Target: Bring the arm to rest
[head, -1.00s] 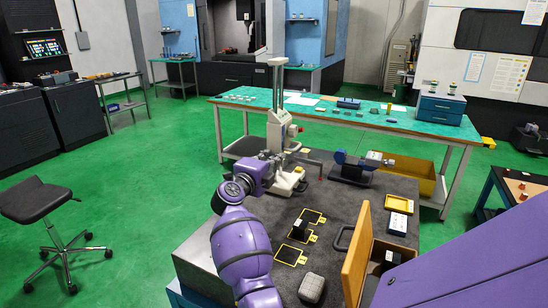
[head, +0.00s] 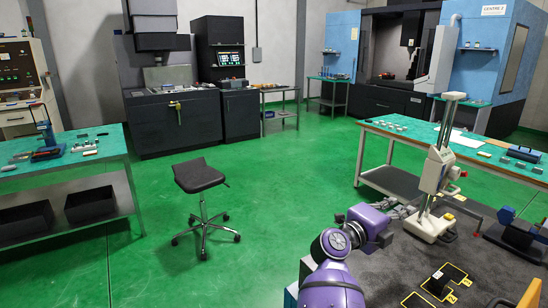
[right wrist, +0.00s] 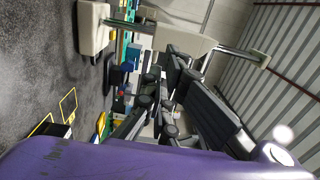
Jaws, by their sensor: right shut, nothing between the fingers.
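My right arm, purple with dark joints, rises from the lower edge of the head view. Its gripper (head: 398,211) is small and partly hidden behind the purple wrist, over the left edge of the grey worktop and beside the white column instrument. In the right wrist view the dark gripper (right wrist: 160,103) lies across the middle, with its fingers shut and empty. My left gripper is out of view.
The white column instrument (head: 434,190) stands on the grey worktop (head: 385,270), close to my right wrist. A black block (head: 438,282) is near a yellow-outlined marking. A black stool (head: 200,176) stands on open green floor (head: 270,215). A green-topped bench (head: 105,150) is at left.

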